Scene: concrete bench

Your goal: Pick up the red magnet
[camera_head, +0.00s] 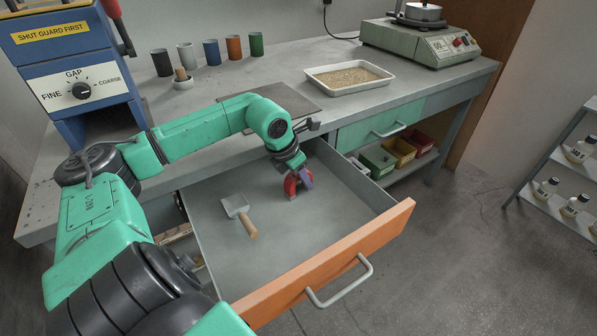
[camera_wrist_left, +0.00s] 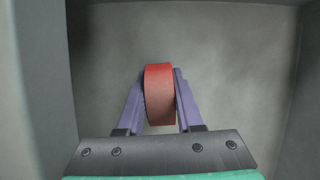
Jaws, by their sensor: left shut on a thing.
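The red magnet (camera_head: 291,185) is in the open drawer (camera_head: 270,262), near the drawer's back right. It also shows in the left wrist view (camera_wrist_left: 159,88), between two purple fingers. My left gripper (camera_head: 302,181) reaches down into the drawer and is shut on the magnet; the left wrist view shows the fingers (camera_wrist_left: 159,100) on both sides of it. The magnet's lower end is at or close to the drawer floor; I cannot tell whether it touches. My right gripper is not in view.
A scoop with a wooden handle (camera_head: 241,214) lies in the drawer, left of the magnet. The drawer's orange front (camera_head: 330,262) stands out toward me. A white tray of grains (camera_head: 348,78), several cups and a blue machine (camera_head: 72,63) stand on the bench (camera_head: 440,85).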

